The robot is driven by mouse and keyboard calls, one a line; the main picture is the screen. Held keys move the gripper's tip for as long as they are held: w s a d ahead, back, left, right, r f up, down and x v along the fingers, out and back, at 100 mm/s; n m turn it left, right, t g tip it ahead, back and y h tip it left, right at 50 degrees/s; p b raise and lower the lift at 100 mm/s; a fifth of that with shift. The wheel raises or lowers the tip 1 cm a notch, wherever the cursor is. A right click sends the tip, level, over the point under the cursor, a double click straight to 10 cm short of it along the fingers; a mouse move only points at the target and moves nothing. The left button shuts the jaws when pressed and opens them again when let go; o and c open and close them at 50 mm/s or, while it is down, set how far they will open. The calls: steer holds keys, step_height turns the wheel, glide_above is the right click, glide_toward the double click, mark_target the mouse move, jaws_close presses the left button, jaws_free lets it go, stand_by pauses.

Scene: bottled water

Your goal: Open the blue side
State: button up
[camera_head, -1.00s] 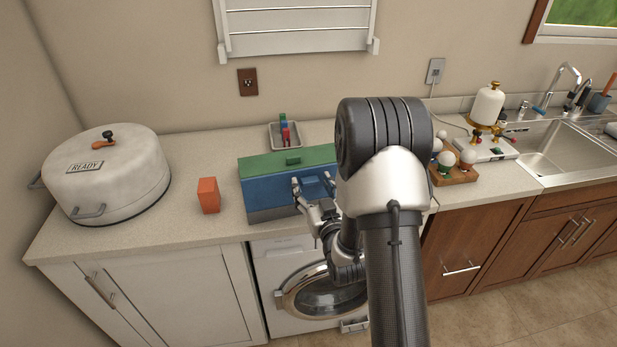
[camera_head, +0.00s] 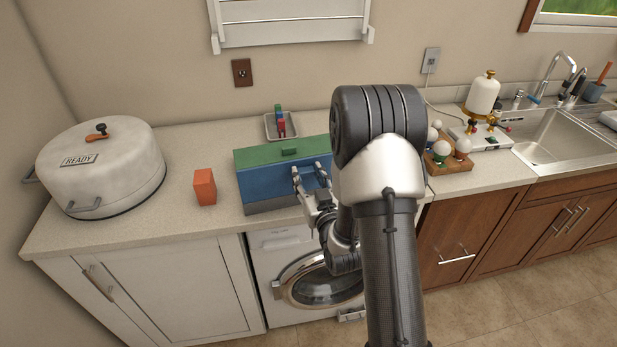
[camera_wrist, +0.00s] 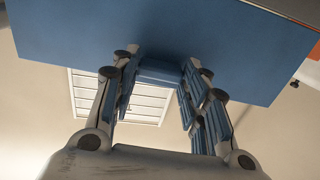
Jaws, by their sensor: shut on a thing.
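A box on the counter has a green top (camera_head: 265,155), a blue front side (camera_head: 262,183) and a grey base (camera_head: 265,206). The blue side also fills the upper part of the wrist view (camera_wrist: 230,35). A small blue handle (camera_wrist: 160,72) sticks out from it. My gripper (camera_head: 309,172) is at the right part of the blue side, shut on the blue handle with one finger on each side of it. The blue side looks closed. My arm hides the box's right end in the head view.
An orange block (camera_head: 204,187) and a large white pot (camera_head: 105,165) stand left of the box. A small tray (camera_head: 270,132) is behind it. A washing machine (camera_head: 275,250) is below the counter.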

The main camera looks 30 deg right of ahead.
jaws_close()
steer(key=shift+r, duration=0.1)
